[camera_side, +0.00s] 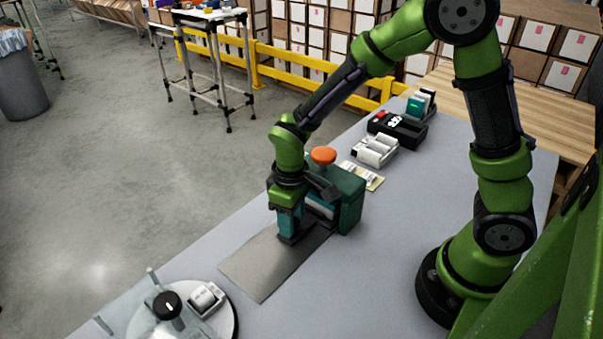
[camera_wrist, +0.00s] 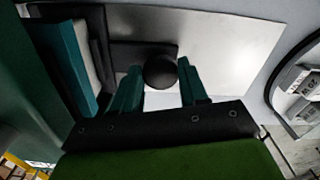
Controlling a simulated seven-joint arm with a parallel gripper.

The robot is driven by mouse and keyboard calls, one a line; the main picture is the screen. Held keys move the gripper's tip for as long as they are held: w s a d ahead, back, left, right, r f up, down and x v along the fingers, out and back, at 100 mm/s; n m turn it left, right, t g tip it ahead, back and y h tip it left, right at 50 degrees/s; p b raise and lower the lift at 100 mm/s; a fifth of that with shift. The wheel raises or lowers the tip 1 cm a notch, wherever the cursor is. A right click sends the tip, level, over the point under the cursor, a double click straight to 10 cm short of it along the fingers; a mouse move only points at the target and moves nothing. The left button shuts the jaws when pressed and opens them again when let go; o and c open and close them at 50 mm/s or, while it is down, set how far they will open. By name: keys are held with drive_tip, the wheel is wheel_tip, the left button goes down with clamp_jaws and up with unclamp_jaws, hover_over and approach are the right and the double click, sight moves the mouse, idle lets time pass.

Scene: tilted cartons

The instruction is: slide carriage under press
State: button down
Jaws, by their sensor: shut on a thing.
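The press is a dark green body (camera_side: 351,204) with an orange knob (camera_side: 323,155) on top, standing at the far end of a bare metal plate (camera_side: 258,266). The carriage is a dark flat piece (camera_wrist: 135,52) with a round black knob (camera_wrist: 160,72), on the plate close to the press. My gripper (camera_side: 288,232) is down in front of the press. In the wrist view its teal fingers (camera_wrist: 160,92) are on either side of the black knob, shut on it. A teal and cream block (camera_wrist: 72,58) lies at the carriage's left side there. My gripper hides most of the carriage in the side view.
A round turntable (camera_side: 208,325) with a black knob and a white-labelled piece stands at the near left. Behind the press are a yellow pad (camera_side: 367,177), white rolls (camera_side: 375,151) and a black device (camera_side: 398,130). The grey table is clear between the press and my base.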

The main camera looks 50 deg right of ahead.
drive_tip(key=shift+d, duration=0.4)
drive_tip(key=c, duration=0.9)
unclamp_jaws()
drive_tip(key=o, duration=0.3)
drive_tip(key=shift+a, duration=0.1)
drive_tip(key=shift+r, duration=0.1)
wheel_tip(320, 180, up, 17)
drive_tip(key=shift+f, duration=0.15)
